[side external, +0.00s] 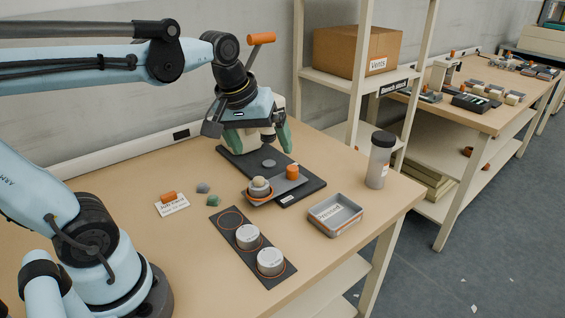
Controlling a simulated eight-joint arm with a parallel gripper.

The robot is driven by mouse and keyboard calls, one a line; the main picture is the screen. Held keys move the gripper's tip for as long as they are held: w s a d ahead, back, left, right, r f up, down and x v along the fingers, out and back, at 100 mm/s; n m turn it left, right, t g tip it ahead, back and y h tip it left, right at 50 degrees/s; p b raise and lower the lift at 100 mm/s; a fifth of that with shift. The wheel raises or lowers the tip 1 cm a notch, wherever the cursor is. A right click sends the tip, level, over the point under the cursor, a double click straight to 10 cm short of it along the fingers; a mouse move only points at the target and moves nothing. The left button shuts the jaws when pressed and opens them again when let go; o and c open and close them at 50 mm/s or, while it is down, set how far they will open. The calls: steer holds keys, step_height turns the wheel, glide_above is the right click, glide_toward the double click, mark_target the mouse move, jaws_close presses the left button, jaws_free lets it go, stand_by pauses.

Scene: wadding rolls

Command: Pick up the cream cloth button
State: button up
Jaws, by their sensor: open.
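My gripper (260,147) is open, with green fingers spread and pointing down over the back part of a dark mat (232,158). A small cream rounded piece (259,182) sits on a grey tray at the mat's front edge, in front of my gripper and apart from it. It may be the cream cloth button, but it is too small to be sure. A flat grey disc (269,163) lies on the mat just in front of the fingers. My gripper hides part of the mat's back end.
An orange cylinder (292,172) stands close to the cream piece. Two white tins (247,237) (270,262) stand on a dark strip with a free ring. A metal tray (335,216) and a tall jar (380,160) are at right. Small scraps (212,201) lie at left.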

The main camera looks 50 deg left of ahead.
steer(key=s+d+f+m+t, duration=0.2)
steer(key=d+f+m, duration=0.1)
steer(key=m, duration=0.4)
steer(key=shift+s+d+f+t, duration=0.3)
steer(key=shift+s+f, duration=0.1)
steer(key=shift+f, duration=0.35)
steer(key=shift+d+f+h, duration=0.1)
steer(key=shift+f+h, duration=0.05)
steer(key=shift+h, duration=0.15)
steer(key=shift+c, duration=1.1)
steer(key=shift+s+m, duration=0.1)
steer(key=shift+m, duration=0.2)
steer(key=c, duration=0.5)
steer(key=shift+c, duration=0.2)
step_height(320, 180, up, 4)
steer(key=m+g, duration=0.4)
steer(key=g, duration=0.3)
glide_above(259, 178)
steer(key=shift+m, duration=0.3)
steer(key=f, duration=0.6)
steer(key=shift+w+f, duration=0.3)
steer(key=shift+w, duration=0.05)
steer(key=shift+s+f, duration=0.2)
steer(key=shift+f, duration=1.2)
steer(key=shift+s+f, duration=0.2)
steer(key=shift+f, duration=1.15)
